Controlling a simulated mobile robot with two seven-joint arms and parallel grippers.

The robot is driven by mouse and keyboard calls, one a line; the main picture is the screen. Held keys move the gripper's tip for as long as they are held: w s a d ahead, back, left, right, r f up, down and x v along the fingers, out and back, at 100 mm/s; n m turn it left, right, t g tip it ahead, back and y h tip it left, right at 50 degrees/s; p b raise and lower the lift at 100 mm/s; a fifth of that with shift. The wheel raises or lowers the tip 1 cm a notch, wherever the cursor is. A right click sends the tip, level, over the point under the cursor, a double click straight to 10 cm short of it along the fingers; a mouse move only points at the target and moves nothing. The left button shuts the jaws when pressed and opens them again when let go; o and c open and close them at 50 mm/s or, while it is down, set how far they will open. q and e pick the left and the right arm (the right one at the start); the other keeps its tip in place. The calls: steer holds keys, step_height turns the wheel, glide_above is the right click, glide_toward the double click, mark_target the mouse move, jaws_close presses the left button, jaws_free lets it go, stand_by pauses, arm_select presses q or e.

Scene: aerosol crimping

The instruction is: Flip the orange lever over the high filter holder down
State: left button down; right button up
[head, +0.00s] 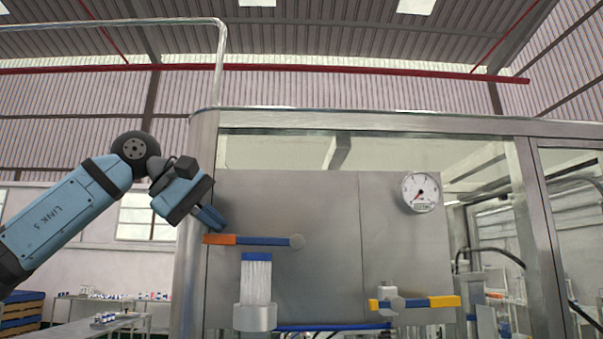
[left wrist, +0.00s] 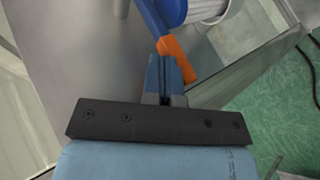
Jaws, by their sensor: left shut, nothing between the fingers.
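The lever (head: 262,241) has a blue bar and an orange end (head: 219,239). It lies about level, reaching left from a round grey pivot on the metal panel. Below it stands the filter holder (head: 254,317), a grey cup with a white ribbed filter (head: 257,280) under a blue cap. My left gripper (head: 219,227) is shut and empty, its fingertips just above the orange end. In the left wrist view, the shut fingers (left wrist: 165,74) are right beside the orange end (left wrist: 178,58); whether they touch cannot be told. My right gripper is not in view.
A round gauge (head: 421,191) is at the panel's upper right. A yellow-ended blue lever (head: 430,302) sits on a valve at lower right. A metal cabinet post (head: 197,170) stands close beside my left gripper. The panel between is bare.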

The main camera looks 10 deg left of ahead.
arm_select(q)
steer(key=shift+f+h, duration=0.3)
steer(key=shift+f, duration=0.15)
steer(key=shift+b, duration=0.3)
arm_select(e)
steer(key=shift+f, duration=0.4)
arm_select(q)
steer(key=shift+f, duration=0.2)
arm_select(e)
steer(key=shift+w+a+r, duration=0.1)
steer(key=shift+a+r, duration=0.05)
